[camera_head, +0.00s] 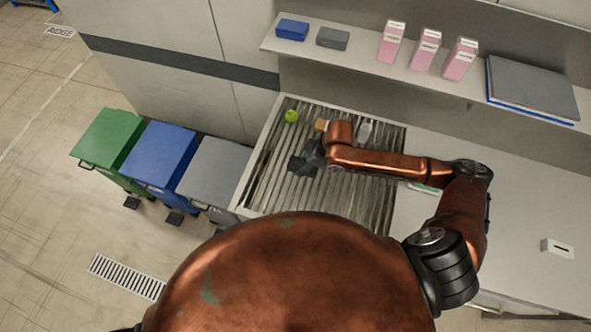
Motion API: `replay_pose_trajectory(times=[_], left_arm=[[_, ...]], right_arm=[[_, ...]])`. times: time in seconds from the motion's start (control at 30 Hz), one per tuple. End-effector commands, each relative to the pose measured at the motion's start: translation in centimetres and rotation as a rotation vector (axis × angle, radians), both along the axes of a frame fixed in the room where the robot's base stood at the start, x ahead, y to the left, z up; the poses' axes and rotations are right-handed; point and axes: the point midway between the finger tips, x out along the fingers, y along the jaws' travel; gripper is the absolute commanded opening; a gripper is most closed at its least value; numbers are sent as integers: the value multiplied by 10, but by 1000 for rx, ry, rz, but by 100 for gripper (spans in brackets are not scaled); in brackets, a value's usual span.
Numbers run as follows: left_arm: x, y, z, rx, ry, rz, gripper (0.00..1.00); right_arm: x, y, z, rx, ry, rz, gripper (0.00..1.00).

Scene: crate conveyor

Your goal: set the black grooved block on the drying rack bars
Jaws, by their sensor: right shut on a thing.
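The drying rack (375,205) is a field of parallel metal bars set in the counter, in the middle of the view. My right arm reaches in from the right over it. My right gripper (310,157) is over the left half of the bars, shut on a dark thing that looks like the black grooved block (299,166). The gripper and block are small and both dark, so the grooves do not show. I cannot tell whether the block touches the bars. My left gripper is not in view.
A green round thing (291,116), an orange-brown block (321,125) and a pale clear item (365,131) are at the rack's far side. Green (108,137), blue (160,153) and grey (213,169) bins stand left. A shelf (360,64) with boxes runs behind.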

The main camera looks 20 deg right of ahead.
Motion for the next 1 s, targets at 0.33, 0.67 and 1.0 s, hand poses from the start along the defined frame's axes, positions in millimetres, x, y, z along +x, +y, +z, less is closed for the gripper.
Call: replay_pose_trajectory(times=[0.33,0.67,1.0], left_arm=[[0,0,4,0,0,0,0],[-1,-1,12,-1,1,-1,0],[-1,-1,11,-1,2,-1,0]], right_arm=[[26,24,-46,-2,2,-2,0],[29,28,-81,-3,3,-1,0],[29,28,-85,-3,2,0,0]])
